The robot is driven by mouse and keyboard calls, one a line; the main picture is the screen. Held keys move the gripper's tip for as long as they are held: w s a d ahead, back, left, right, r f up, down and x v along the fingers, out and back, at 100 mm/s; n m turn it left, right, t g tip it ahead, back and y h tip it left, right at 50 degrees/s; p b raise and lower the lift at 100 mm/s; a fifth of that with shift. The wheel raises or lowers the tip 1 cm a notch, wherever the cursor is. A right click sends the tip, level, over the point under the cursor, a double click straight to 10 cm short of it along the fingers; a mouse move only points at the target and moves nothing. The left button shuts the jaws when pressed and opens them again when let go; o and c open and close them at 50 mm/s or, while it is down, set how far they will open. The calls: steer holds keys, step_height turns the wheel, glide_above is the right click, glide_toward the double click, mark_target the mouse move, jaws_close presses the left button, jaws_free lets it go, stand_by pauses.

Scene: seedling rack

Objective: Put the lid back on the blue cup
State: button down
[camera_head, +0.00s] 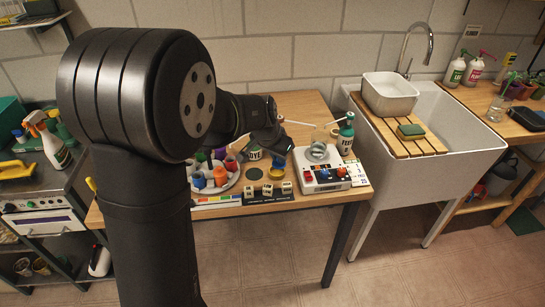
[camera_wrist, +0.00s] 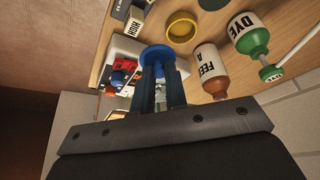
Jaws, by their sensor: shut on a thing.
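My gripper (camera_wrist: 160,85) is shut on a round blue lid (camera_wrist: 158,56), held at the fingertips in the wrist view. A small blue cup (camera_head: 198,181) stands among the coloured cups on a pale round tray (camera_head: 226,187), left of my gripper. At this size I cannot tell whether its top is open. The lid appears apart from the cup.
A white device (camera_head: 325,176) with coloured knobs carries a glass beaker (camera_head: 318,151). The wrist view shows a yellow ring-shaped thing (camera_wrist: 182,27), a FEED A bottle (camera_wrist: 209,70) and a DYE bottle (camera_wrist: 248,36). Lettered blocks (camera_head: 267,190) line the table front.

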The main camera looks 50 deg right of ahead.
steer(key=w+a+r+n+t+y, duration=0.1)
steer(key=w+a+n, duration=0.2)
steer(key=w+a, duration=0.6)
steer(key=w+a+r+n+t, duration=0.1)
steer(key=w+a+n, duration=0.2)
steer(key=w+a, duration=0.55)
steer(key=shift+w+d+x, duration=0.1)
steer(key=shift+w+x, duration=0.1)
steer(key=shift+x, duration=0.95)
steer(key=shift+w+d+x, duration=0.1)
steer(key=shift+w+x, duration=0.15)
steer(key=shift+x, duration=0.9)
steer(key=shift+w+x, duration=0.2)
steer(key=shift+x, duration=0.95)
steer(key=c, duration=0.9)
jaws_free()
steer(key=shift+r, duration=0.15)
steer(key=shift+r, duration=3.4)
